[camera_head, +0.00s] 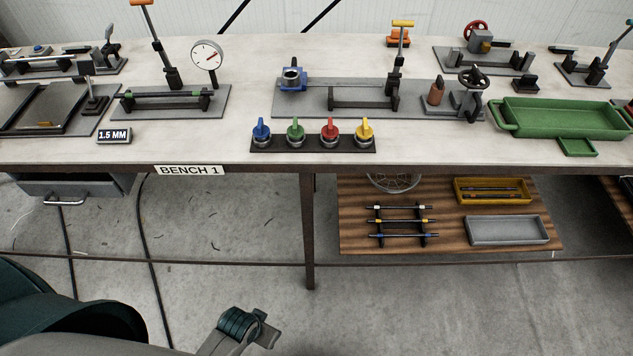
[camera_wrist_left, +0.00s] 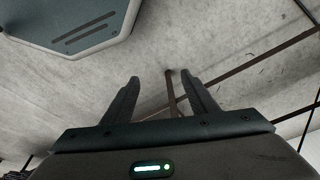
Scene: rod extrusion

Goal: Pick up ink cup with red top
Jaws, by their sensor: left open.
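The ink cup with the red top (camera_head: 330,131) stands upright in a dark rack (camera_head: 313,147) along the front edge of the bench, in the head view. In the same rack stand a blue-topped cup (camera_head: 261,131) and a green-topped cup (camera_head: 295,131) to its left, and a yellow-topped cup (camera_head: 364,131) to its right. My left gripper (camera_wrist_left: 167,85) shows in the left wrist view with its two fingers apart and nothing between them. The floor and a bench leg lie beyond the fingers, and no cup shows there. My right gripper is not seen.
The bench top (camera_head: 250,115) is bare just left of the rack. Behind the rack is a grey fixture plate (camera_head: 300,102) with a blue clamp (camera_head: 292,78). A green tray (camera_head: 560,117) is at right. A wooden lower shelf (camera_head: 350,215) holds rods and trays.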

